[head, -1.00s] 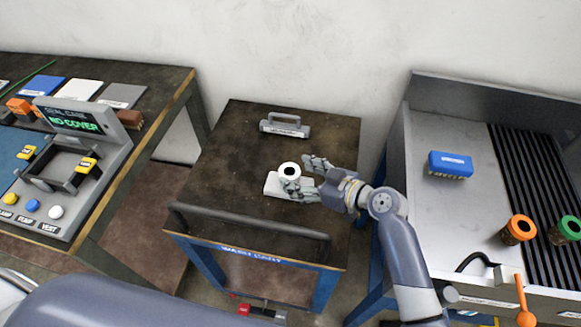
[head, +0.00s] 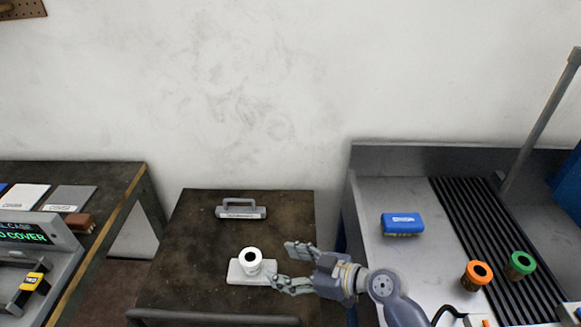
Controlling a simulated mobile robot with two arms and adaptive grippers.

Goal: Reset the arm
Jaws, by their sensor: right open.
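My right gripper (head: 283,265) is open over the dark cart top (head: 190,240), its fingers pointing left. A white cylinder with a dark round opening (head: 251,265) stands upright on a flat white block (head: 236,275), just left of the fingers. The gripper is empty and the cylinder is not between its fingers. The lower finger is close to the block's right edge; I cannot tell whether it touches. My left gripper is not in view.
A grey piece with a handle (head: 241,212) lies at the cart's back. On the right, a metal counter (head: 375,200) holds a blue box (head: 402,223), orange-topped (head: 477,275) and green-topped (head: 519,265) cylinders. A bench (head: 120,175) with a control panel (head: 60,245) stands left.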

